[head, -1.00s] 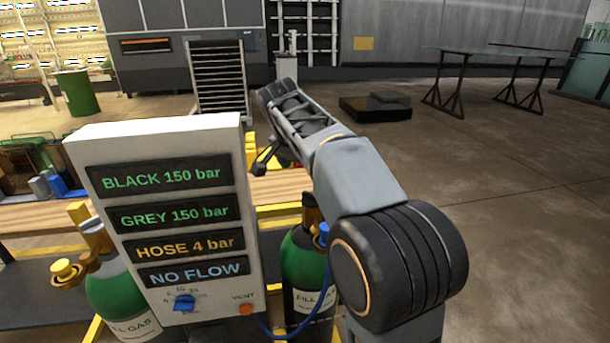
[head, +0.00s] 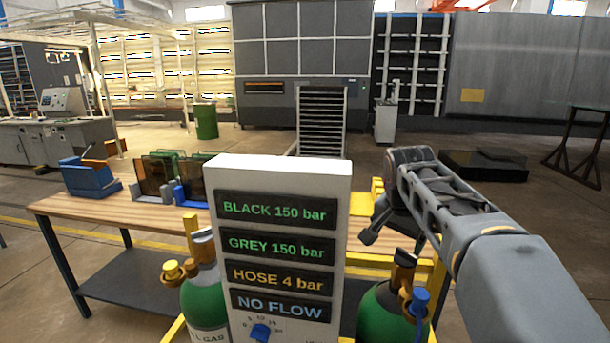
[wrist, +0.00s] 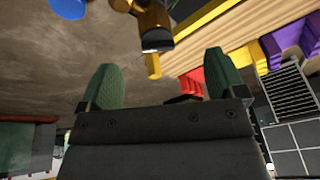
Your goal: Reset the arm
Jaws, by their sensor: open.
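My arm reaches in from the right in the head view. My gripper (head: 392,222) is at its far end, beside the right side of the white panel, above and behind the right gas cylinder. In the wrist view my gripper (wrist: 162,88) shows two green fingertips spread wide apart with nothing between them. A brass cylinder valve (wrist: 152,22) with a dark collar and a yellow part lies beyond the fingertips. The white panel (head: 285,170) reads BLACK 150 bar, GREY 150 bar, HOSE 4 bar and NO FLOW.
Green gas cylinders stand left (head: 203,300) and right (head: 380,315) of the panel, the right one with a blue knob (head: 421,296). A wooden workbench (head: 90,205) behind carries a blue holder (head: 88,178) and other items. Open floor lies behind the bench.

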